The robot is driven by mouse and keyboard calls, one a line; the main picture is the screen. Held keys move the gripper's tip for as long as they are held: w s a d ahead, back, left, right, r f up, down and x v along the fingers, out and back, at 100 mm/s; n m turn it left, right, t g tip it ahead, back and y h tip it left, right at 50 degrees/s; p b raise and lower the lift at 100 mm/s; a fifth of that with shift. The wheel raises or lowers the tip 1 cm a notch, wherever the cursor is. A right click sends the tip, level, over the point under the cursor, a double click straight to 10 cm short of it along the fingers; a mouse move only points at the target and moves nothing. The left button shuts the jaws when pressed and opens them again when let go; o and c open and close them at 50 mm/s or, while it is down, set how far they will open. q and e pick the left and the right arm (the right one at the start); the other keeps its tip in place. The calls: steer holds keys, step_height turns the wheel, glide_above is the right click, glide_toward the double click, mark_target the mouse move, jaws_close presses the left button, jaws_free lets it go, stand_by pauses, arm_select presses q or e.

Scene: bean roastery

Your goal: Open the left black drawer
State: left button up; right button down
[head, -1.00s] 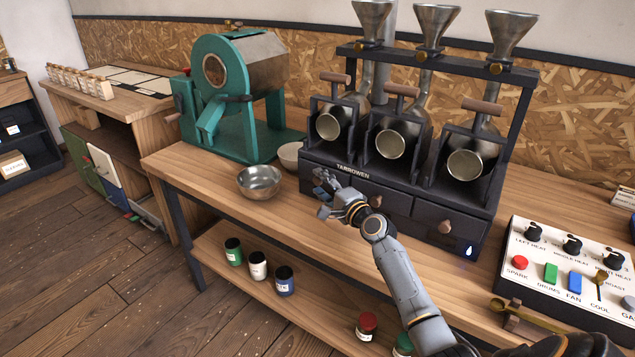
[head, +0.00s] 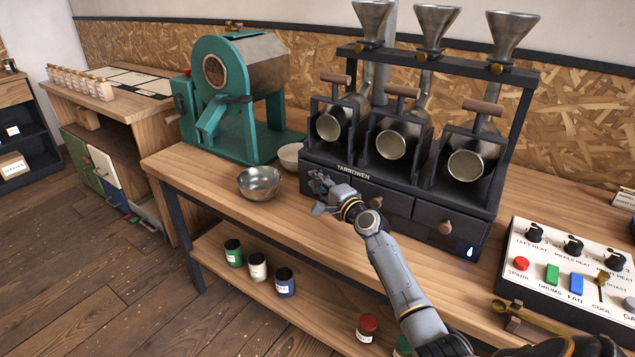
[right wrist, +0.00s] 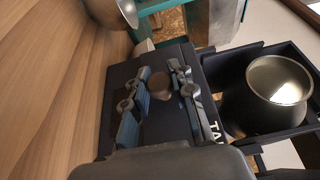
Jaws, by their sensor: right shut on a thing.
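The left black drawer (right wrist: 161,128) is at the lower left of the dark sample roaster (head: 427,183). Its front looks flush with the housing, and my right gripper covers much of it in the head view. The drawer's round brown knob (right wrist: 161,86) shows between the fingers in the right wrist view; in the head view the hand hides it. My right gripper (head: 321,186) is shut on this knob, one finger on each side, and it also shows in the right wrist view (right wrist: 160,92). My left gripper is not in view.
A metal bowl (head: 259,183) stands on the bench just left of my right gripper. A teal machine (head: 240,100) stands behind it. The right drawer (head: 448,224) and its knob are to the right. A control panel (head: 568,265) sits at the right. Jars (head: 285,283) stand on the shelf below.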

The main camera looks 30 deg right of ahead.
steer(key=s+a+p, duration=0.1)
steer(key=a+p, duration=0.1)
steer(key=a, duration=0.2)
steer(key=s+a+p, duration=0.2)
steer(key=a, duration=0.1)
steer(key=s+a+p, duration=0.2)
steer(key=a+p, duration=0.1)
steer(key=a, duration=0.1)
steer(key=shift+a+f, duration=0.1)
steer(key=shift+a, duration=0.2)
steer(key=c, duration=1.1)
jaws_free()
steer(key=shift+d, duration=0.15)
steer(key=shift+s, duration=0.15)
steer(key=s, duration=1.1)
steer(key=shift+s, duration=0.4)
